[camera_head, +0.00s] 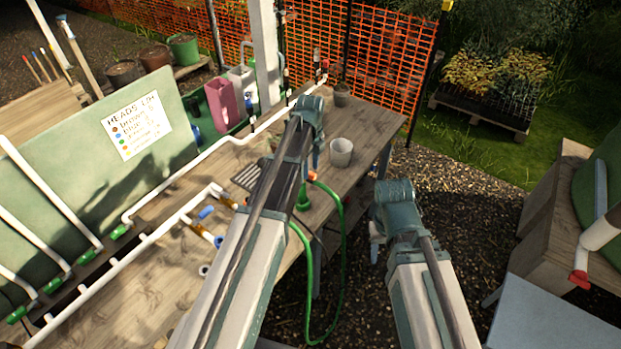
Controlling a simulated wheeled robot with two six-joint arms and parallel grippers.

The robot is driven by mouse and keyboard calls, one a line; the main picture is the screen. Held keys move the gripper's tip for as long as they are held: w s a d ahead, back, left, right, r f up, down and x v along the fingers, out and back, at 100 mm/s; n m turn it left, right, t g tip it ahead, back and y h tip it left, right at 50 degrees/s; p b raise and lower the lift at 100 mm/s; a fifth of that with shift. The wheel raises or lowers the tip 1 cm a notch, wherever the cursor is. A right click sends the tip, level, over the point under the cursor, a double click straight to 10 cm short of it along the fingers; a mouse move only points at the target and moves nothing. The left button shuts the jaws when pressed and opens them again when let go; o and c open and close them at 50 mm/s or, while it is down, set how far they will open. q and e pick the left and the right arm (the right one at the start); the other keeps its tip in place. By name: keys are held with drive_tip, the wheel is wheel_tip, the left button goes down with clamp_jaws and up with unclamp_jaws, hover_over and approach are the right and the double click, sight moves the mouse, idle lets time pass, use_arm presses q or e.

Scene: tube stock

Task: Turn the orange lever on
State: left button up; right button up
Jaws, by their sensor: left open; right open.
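I cannot clearly make out an orange lever. A small red-orange part (312,175) shows by the green hose, close to my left gripper; its shape is too small to tell. A red fitting (325,65) stands on the pipe at the far end of the bench, and another red fitting (580,279) sits on a white pipe end at the right. My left gripper (317,157) hangs over the bench, open and mostly hidden behind its own arm. My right gripper (376,241) is open and empty, over the gravel right of the bench.
The wooden bench (345,192) carries white pipes (160,197), a grey pot (341,152) and a green hose (341,265) looping off its edge. Orange mesh fence (385,65) stands behind. Gravel between benches is clear.

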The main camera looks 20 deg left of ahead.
use_arm(q)
drive_tip(key=shift+f+b, duration=0.35)
drive_tip(key=shift+f, duration=0.45)
drive_tip(key=shift+r, duration=0.1)
clamp_jaws()
